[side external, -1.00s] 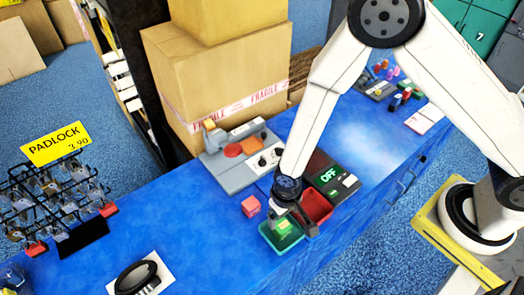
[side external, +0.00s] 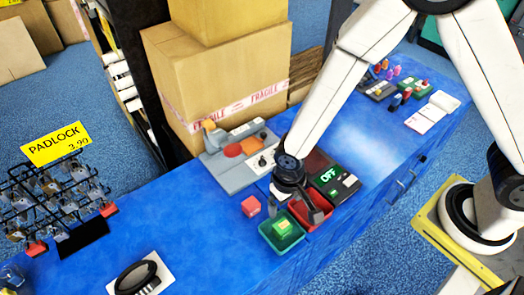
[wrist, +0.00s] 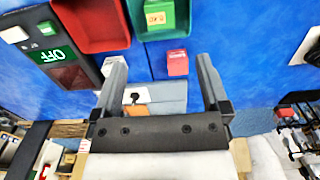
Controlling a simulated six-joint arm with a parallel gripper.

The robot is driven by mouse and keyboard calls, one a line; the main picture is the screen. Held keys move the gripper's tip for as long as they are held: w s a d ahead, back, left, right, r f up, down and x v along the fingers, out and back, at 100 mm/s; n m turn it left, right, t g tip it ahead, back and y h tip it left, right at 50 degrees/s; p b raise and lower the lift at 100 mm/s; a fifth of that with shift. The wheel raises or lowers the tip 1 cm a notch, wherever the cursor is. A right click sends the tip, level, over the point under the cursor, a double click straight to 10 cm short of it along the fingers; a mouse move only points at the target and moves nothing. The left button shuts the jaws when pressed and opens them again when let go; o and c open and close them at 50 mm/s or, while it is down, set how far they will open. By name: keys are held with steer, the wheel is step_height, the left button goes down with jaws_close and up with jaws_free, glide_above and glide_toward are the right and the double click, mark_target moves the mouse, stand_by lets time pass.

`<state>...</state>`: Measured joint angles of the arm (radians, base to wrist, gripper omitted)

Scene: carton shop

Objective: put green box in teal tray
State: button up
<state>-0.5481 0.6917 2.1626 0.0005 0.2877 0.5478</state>
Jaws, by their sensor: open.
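The green box (side external: 282,226) sits inside the teal tray (side external: 270,239) near the front edge of the blue counter. In the wrist view the green box (wrist: 160,14) and the teal tray (wrist: 185,31) show at the top, cut by the frame edge. My gripper (side external: 312,213) is open and empty, above and beside the tray, over the red tray (side external: 325,212). In the wrist view the two fingers of my gripper (wrist: 160,72) stand apart with nothing between them but the background.
A red-pink cube (side external: 251,206) lies on the counter left of the teal tray. A padlock rack (side external: 55,200) is at the left. The counter between rack and cube is mostly clear.

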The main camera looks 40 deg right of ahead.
stand_by(0.3)
steer(key=s+d+r+t, duration=0.1)
steer(key=d+r+t, duration=0.1)
steer(key=d+r, duration=1.2)
steer(key=shift+s+d+r+t, duration=0.3)
steer(key=shift+s+d, duration=0.05)
steer(key=shift+d, duration=1.75)
